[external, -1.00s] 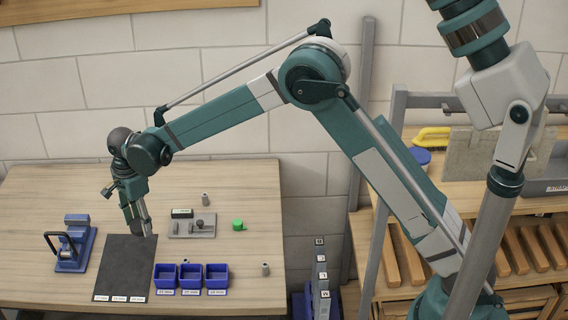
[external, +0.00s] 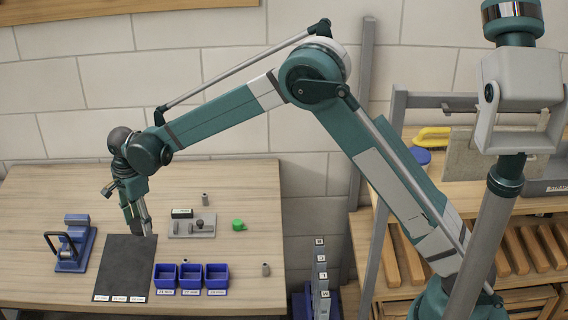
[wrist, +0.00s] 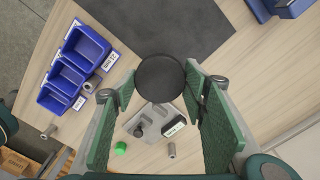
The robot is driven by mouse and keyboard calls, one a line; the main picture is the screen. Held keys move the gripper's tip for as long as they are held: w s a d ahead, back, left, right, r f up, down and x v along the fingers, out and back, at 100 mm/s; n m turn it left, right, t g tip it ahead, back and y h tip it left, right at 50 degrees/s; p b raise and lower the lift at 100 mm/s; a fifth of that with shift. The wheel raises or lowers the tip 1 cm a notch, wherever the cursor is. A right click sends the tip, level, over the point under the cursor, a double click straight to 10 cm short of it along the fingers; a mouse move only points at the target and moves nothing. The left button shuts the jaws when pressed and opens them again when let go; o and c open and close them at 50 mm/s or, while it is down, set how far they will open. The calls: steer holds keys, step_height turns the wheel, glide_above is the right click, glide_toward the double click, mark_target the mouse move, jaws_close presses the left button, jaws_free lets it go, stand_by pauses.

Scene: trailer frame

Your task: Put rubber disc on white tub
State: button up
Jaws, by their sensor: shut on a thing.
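The rubber disc is a round black disc (wrist: 160,78) in the wrist view, held between the tips of my gripper's green-padded fingers (wrist: 158,92). It shows above the table, with the grey fixture plate partly behind it. In the external view my gripper (external: 141,222) points down over the upper right part of the dark mat. The disc cannot be made out there. I see no white tub in either view.
The dark mat (external: 122,270) lies on the wooden table. Three blue bins (external: 190,278) stand to its right, and a blue vise (external: 73,245) to its left. A grey fixture plate (external: 180,230), a green part (external: 238,225) and small grey cylinders (external: 265,269) are nearby.

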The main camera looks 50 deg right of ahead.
steer(key=s+d+r+m+p, duration=0.1)
steer(key=d+r+m, duration=0.15)
steer(key=d, duration=0.95)
steer(key=d+r+m+p, duration=0.1)
steer(key=d+r, duration=0.3)
steer(key=d, duration=0.9)
steer(key=s+d+r+m, duration=0.1)
steer(key=s+d+r, duration=0.15)
steer(key=d, duration=0.55)
steer(key=s+d+r+m+p, duration=0.15)
steer(key=s+d, duration=0.25)
steer(key=d, duration=0.4)
steer(key=s+d+r+m, duration=0.2)
steer(key=s+d, duration=0.1)
steer(key=d, duration=0.5)
steer(key=s+d+r+m+p, duration=0.1)
steer(key=s+d+r+m, duration=0.1)
steer(key=s+d, duration=0.65)
steer(key=s+d+r+m, duration=0.2)
steer(key=s+d, duration=0.5)
steer(key=d, duration=0.2)
steer(key=s+d+r+m+p, duration=0.1)
steer(key=s+d, duration=0.4)
steer(key=s, duration=0.6)
steer(key=s+d+r+m+p, duration=0.1)
steer(key=s+d+r+m, duration=0.2)
steer(key=s+d, duration=0.3)
steer(key=s, duration=0.5)
steer(key=shift+s, duration=0.25)
